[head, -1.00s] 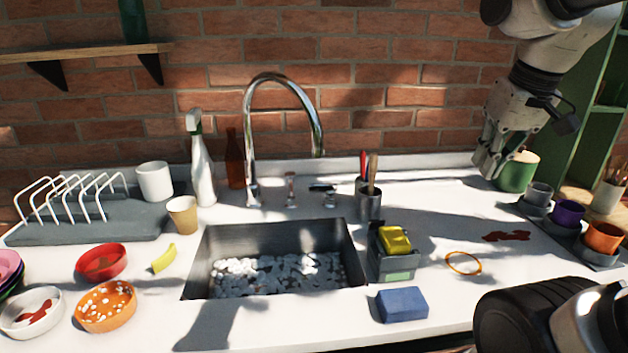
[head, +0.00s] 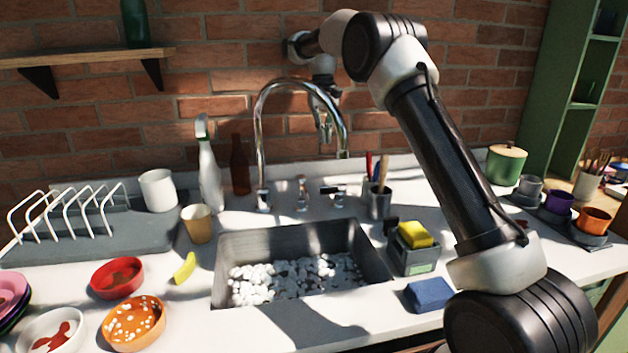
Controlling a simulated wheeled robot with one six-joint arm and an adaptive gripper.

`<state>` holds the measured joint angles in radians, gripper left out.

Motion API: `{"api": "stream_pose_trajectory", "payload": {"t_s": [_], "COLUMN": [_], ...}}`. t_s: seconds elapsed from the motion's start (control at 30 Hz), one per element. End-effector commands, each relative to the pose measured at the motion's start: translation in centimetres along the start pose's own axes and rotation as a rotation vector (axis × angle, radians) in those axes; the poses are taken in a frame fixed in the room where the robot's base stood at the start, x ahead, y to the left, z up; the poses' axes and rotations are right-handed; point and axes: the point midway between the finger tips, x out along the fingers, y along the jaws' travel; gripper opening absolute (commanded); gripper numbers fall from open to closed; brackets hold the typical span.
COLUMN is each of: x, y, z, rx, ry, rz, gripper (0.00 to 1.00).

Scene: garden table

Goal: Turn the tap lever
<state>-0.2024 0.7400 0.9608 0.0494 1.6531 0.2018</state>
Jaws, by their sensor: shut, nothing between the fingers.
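The chrome tap (head: 262,150) has a tall arched spout and stands behind the sink (head: 230,243). A small lever with a dark, flat top (head: 331,190) sits on the counter to the right of the tap's base. A short chrome post (head: 302,193) stands between them. My gripper (head: 326,136) is shut and empty, pointing down. It is above the lever, apart from it, and partly hidden by the spout's right side.
The sink holds many white pebbles. A utensil cup (head: 379,203) stands right of the lever. A caddy (head: 413,258) with a yellow sponge (head: 415,234) and a blue sponge (head: 430,293) are nearer. A spray bottle (head: 209,180) and brown bottle (head: 240,168) stand left.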

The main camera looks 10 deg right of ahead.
Motion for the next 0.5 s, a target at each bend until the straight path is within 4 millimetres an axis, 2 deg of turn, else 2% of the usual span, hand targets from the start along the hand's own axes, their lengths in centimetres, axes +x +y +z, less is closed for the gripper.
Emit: {"api": "stream_pose_trajectory", "payload": {"t_s": [0.03,0.17,0.37,0.5], "x": [0.8,1.7,3.6,6.4], "y": [-0.4,-0.9,-0.9,-0.9], "z": [-0.8,-1.6,-1.6,-1.5], "rx": [-0.001,0.0,0.0,0.0], "ry": [-0.01,-0.026,-0.031,-0.032], "rz": [0.002,0.006,0.007,0.007], "gripper": [0.0,0.0,0.0,0.0]}}
